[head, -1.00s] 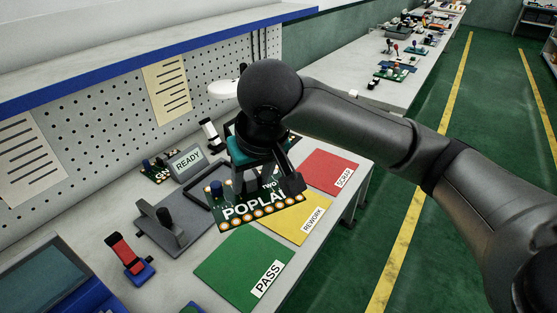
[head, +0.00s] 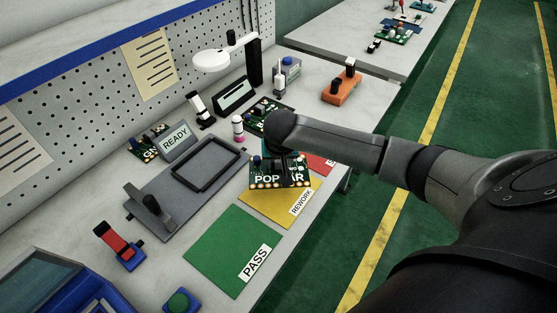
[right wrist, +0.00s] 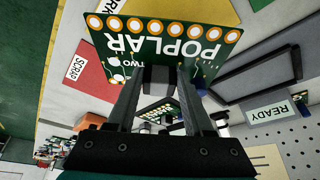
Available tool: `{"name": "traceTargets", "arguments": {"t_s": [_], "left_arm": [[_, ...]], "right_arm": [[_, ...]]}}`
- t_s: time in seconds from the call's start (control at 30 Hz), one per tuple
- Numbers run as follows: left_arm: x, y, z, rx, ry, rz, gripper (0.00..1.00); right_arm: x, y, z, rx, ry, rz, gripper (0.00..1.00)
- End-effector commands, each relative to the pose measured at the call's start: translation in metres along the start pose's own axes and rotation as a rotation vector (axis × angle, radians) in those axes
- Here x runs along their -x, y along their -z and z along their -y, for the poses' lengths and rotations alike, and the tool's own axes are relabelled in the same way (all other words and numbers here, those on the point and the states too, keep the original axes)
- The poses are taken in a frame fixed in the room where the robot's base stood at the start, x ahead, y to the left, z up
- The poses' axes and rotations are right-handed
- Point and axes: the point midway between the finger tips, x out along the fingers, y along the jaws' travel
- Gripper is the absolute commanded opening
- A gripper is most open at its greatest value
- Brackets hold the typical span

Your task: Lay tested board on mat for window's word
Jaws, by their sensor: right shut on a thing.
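The green board marked POPLAR (head: 265,181) is gripped in my right gripper (head: 281,168). In the right wrist view the board (right wrist: 180,36) sits across the finger ends, its lettering upside down. In the head view it overlaps the far part of the yellow REWORK mat (head: 262,208) and looks held above it. The red mat (head: 320,169), marked SCRAP in the wrist view, is partly hidden behind my gripper and arm. The green PASS mat (head: 225,240) lies bare and nearer. The window (head: 176,138) reads READY. My left gripper is not in view.
A grey fixture (head: 170,202) with an empty dark frame stands left of the mats. Another green board (head: 268,114), a small pink-based bottle (head: 238,128) and a white lamp (head: 212,60) stand behind.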

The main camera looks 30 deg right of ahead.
Motion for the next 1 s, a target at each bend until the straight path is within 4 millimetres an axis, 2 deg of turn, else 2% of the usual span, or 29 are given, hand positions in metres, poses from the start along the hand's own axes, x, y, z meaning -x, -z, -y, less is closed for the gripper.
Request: {"name": "traceTargets", "arguments": {"t_s": [0.17, 0.33, 0.4, 0.7, 1.0], "left_arm": [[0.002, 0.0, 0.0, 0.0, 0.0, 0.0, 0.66], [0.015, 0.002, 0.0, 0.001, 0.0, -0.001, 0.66], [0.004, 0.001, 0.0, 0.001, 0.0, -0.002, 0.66], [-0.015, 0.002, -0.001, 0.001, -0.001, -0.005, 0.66], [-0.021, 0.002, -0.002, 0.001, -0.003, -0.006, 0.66]], "right_arm": [[0.001, 0.0, 0.001, 0.001, 0.001, 0.0, 0.0], [0.003, 0.0, 0.001, 0.002, 0.001, 0.002, 0.0], [-0.009, -0.004, 0.001, 0.002, 0.001, 0.0, 0.0], [-0.041, -0.018, 0.001, 0.002, 0.0, 0.001, 0.0], [-0.054, -0.023, 0.001, 0.002, 0.002, 0.0, 0.0]]}}
